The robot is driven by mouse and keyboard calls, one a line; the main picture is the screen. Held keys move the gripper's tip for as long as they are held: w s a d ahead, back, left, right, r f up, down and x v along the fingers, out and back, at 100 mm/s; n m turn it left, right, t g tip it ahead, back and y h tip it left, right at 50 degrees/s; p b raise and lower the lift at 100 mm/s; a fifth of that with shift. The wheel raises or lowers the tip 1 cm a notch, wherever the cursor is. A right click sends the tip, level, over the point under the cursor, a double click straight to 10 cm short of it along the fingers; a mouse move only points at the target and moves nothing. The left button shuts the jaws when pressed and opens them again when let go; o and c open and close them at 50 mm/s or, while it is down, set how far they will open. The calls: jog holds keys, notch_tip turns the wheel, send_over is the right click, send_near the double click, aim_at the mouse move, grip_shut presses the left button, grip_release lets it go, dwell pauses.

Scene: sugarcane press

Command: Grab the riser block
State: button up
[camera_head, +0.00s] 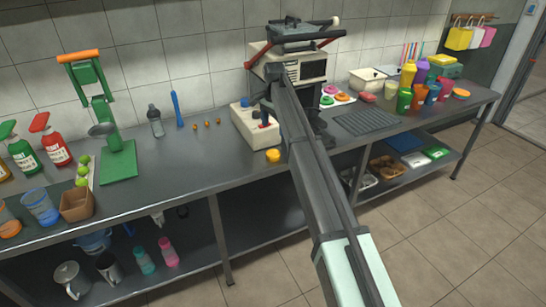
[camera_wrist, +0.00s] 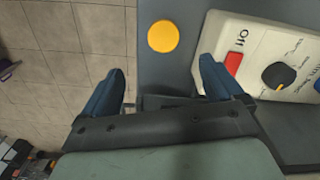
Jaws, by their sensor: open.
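No thing is plainly recognizable as the riser block. A small, round yellow piece (camera_head: 273,155) sits near the counter's front edge, in front of the control box; I cannot tell whether it is the riser block. In the wrist view the yellow piece (camera_wrist: 163,36) lies ahead of my gripper (camera_wrist: 162,66), roughly centred between the fingertips and apart from them. My gripper is open, with two dark blue fingers and nothing between them. In the head view my arm reaches over the counter, and the fingers cannot be made out.
A cream control box (camera_head: 255,125) with a red switch and dark knob stands right of the fingers in the wrist view (camera_wrist: 285,60). The press machine (camera_head: 290,62) stands behind. The grey counter (camera_head: 195,170) has free room left of the box, beside the green stand (camera_head: 118,160).

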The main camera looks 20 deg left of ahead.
send_over(273, 153)
jog(key=f, duration=0.7)
jog(key=shift+s+d+f, duration=0.2)
jog(key=shift+s+f, duration=0.05)
jog(key=shift+w+a+f, duration=0.1)
jog(key=shift+w+f, duration=0.05)
jog(key=shift+f, duration=1.25)
jog(key=shift+w+a+f, duration=0.1)
jog(key=shift+f, duration=1.25)
jog(key=c, duration=1.2)
jog(key=shift+o, duration=0.2)
jog(key=shift+r, duration=0.2)
